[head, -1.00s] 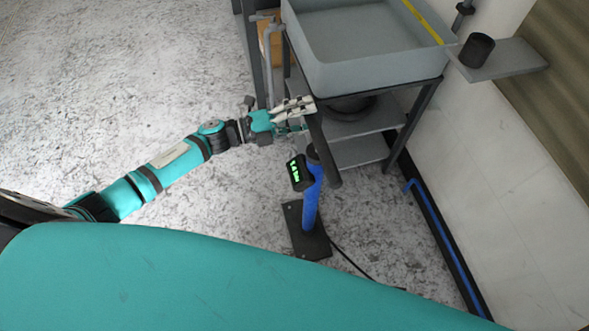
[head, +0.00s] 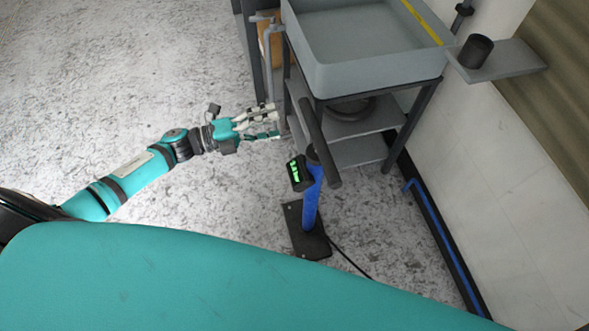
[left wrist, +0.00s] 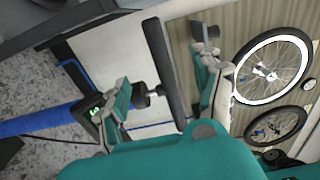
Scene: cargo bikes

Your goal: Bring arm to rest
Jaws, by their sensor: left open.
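My left gripper (head: 262,122) is open and empty, held out over the floor at the end of my teal left arm (head: 130,180). A blue floor pump (head: 311,205) with a dark foot plate and a green-lit display (head: 297,173) stands to its right. The pump's black bar handle (head: 320,145) is just right of the fingertips, with a gap between. In the left wrist view, the spread fingers (left wrist: 165,68) frame the black handle (left wrist: 163,75), which lies beyond them. The blue pump body (left wrist: 40,120) shows at left there. My right gripper is not in view.
A metal stand with shelves (head: 370,125) holds a grey basin (head: 380,71) behind the pump. A wall shelf (head: 505,62) carries a dark cup (head: 476,51). A cable trails from the pump. Wheels (left wrist: 275,70) hang at right in the wrist view. The floor at left is clear.

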